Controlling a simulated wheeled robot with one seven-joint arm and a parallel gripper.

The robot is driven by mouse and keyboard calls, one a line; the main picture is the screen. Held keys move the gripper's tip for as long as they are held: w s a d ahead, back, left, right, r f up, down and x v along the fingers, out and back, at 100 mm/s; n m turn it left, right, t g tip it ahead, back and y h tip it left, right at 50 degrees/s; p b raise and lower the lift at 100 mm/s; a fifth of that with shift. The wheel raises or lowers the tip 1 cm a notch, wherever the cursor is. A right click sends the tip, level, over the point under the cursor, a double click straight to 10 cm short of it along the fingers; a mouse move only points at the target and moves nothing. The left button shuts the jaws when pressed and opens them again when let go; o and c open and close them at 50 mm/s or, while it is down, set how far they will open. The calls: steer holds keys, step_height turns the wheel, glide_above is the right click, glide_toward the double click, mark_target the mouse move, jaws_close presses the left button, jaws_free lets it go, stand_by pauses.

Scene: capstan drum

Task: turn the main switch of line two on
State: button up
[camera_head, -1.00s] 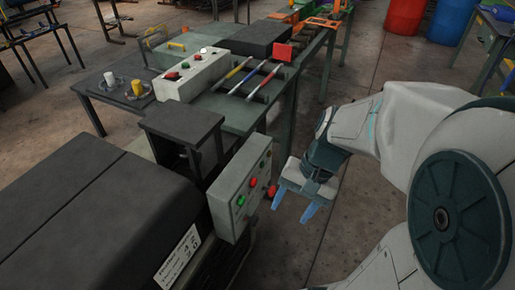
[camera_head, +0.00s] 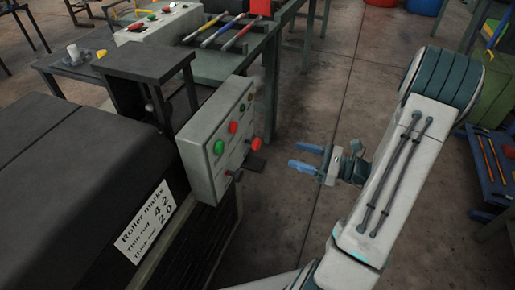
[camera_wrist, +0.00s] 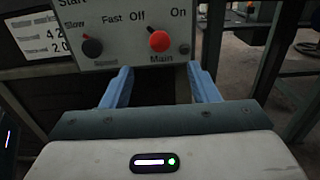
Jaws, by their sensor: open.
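The control panel (camera_head: 212,165) is a pale box on the side of the dark machine. Its main switch (camera_head: 256,144) is a red knob at the panel's lower right. In the wrist view the red knob (camera_wrist: 160,40) sits above the word Main, with Off at upper left and On at upper right. Its small pointer appears to lean toward Off. My gripper (camera_head: 293,156) is open and empty, its blue fingers pointing at the panel, apart from the knob. In the wrist view the fingers (camera_wrist: 160,70) lie either side of the knob's line, slightly below it.
A black speed knob (camera_wrist: 92,48) marked Slow and Fast is left of the main switch. Green button (camera_head: 218,148) and red button (camera_head: 233,127) are on the panel too. A bench with coloured-handled tools (camera_head: 220,32) stands behind. The floor right of the panel is clear.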

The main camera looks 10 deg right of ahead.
mark_target(257, 143)
steer(key=b+x, duration=0.2)
steer(key=x, duration=1.1)
steer(key=shift+w+a, duration=0.15)
steer(key=shift+a, duration=0.15)
steer(key=c, duration=0.9)
